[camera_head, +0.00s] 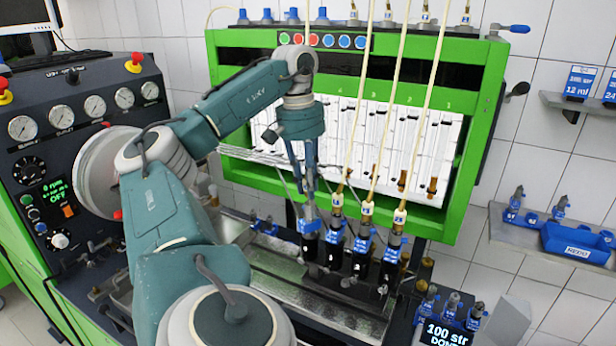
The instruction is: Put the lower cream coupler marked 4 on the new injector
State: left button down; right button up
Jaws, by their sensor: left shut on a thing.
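My left gripper (309,208) points down from the arm across the middle and is shut at the top of the leftmost injector (310,244) in the row. The fingers hide most of what they hold; by its place at the leftmost hose it is the lower cream coupler marked 4, but I cannot read its mark. I cannot tell whether it touches the injector or is just above it. Three other cream couplers, (338,200), (367,211) and (400,216), sit on the injectors to the right, with cream hoses running up. My right gripper is not in view.
The green-framed panel (480,150) with measuring tubes stands behind the injectors. A metal tray (320,298) lies below them. A control panel (40,170) with gauges is at the left. A blue REDO bin (578,243) and spare injectors stand on the right shelf (510,238).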

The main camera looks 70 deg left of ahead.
pick_arm(q)
jog(key=shift+w+g+p, duration=0.1)
jog(key=shift+g+p, duration=0.3)
jog(key=shift+p, duration=0.6)
jog(key=shift+w+f+g+y+p, duration=0.15)
jog(key=shift+f+g+y+p, duration=0.15)
jog(key=shift+p, duration=0.25)
jog(key=shift+f, duration=0.15)
jog(key=shift+f, duration=0.6)
dwell(0.5)
jog(key=c, duration=1.9)
grip_release()
